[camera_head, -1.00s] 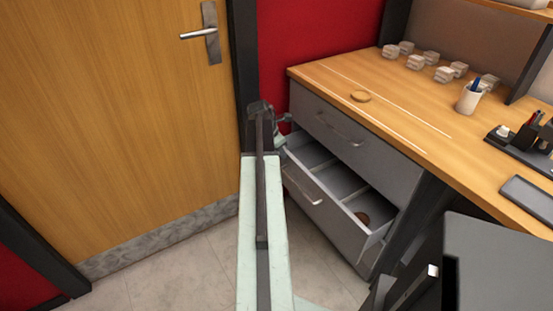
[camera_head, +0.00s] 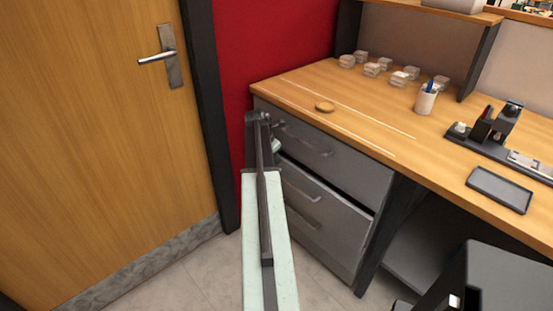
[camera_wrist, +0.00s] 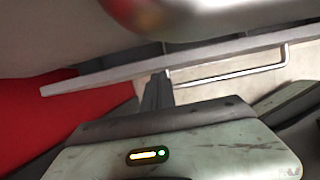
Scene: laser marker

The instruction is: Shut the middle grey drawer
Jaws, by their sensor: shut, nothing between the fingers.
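The middle grey drawer (camera_head: 335,208) is in the cabinet under the wooden desk. It stands almost in, with a narrow dark gap along its top edge. Its bar handle (camera_head: 300,190) faces out. A drawer edge and a bar handle also show close up in the wrist view (camera_wrist: 235,75); I cannot tell which drawer they belong to. My gripper (camera_head: 272,138) is at the left end of the drawer fronts, partly hidden by my arm. In the wrist view its fingers (camera_wrist: 157,90) are together and empty, close to the drawer edge; contact is unclear.
The top drawer (camera_head: 335,155) is shut above. The door (camera_head: 90,150) and red wall (camera_head: 265,45) are to the left. Floor is clear in front.

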